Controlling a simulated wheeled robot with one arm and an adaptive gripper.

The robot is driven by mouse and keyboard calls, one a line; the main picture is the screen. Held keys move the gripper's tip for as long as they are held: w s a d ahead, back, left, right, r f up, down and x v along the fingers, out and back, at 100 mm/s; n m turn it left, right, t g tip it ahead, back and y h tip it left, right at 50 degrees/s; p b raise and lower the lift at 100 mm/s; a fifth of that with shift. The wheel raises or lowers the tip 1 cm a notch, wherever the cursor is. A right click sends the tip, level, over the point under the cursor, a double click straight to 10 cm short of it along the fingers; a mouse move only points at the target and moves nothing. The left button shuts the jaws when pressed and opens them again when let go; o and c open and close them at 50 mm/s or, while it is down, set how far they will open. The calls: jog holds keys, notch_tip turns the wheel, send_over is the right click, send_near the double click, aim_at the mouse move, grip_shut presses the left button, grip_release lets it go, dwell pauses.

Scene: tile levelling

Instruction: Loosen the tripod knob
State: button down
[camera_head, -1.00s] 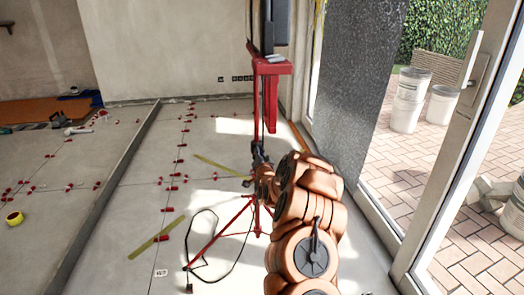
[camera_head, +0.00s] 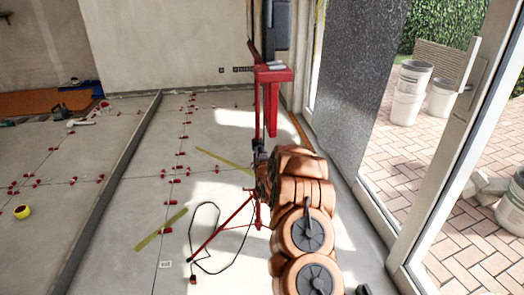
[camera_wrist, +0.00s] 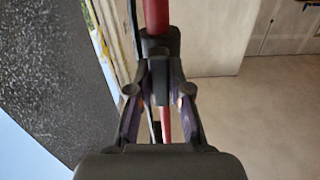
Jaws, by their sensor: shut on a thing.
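The red tripod (camera_head: 234,222) stands on the tiled floor, its splayed legs reaching down left of my arm. My gripper (camera_wrist: 160,80) is at the dark joint of the tripod pole, with one finger on each side. It is shut on the dark tripod knob (camera_wrist: 160,46), which is largely hidden between the fingers and hard to tell from the black collar. The red pole (camera_wrist: 157,14) runs up beyond the fingers. In the head view my gripper (camera_head: 260,158) is small and dark against the tripod, and my orange arm hides part of the legs.
A black cable (camera_head: 207,235) loops on the floor beside the tripod. Red levelling clips (camera_head: 176,168) dot the tile joints. A yellow tape roll (camera_head: 22,212) lies at left. The glass door frame (camera_head: 436,150) stands close on the right, with white buckets (camera_head: 408,95) outside.

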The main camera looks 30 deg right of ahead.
jog(key=shift+s+f, duration=0.1)
jog(key=shift+f, duration=0.15)
dwell(0.3)
jog(key=c, duration=1.4)
grip_release()
jog(key=shift+d, duration=0.1)
jog(key=shift+c, duration=0.2)
jog(key=o, duration=0.3)
jog(key=shift+r, duration=0.1)
jog(key=shift+o, duration=0.3)
jog(key=v, duration=1.2)
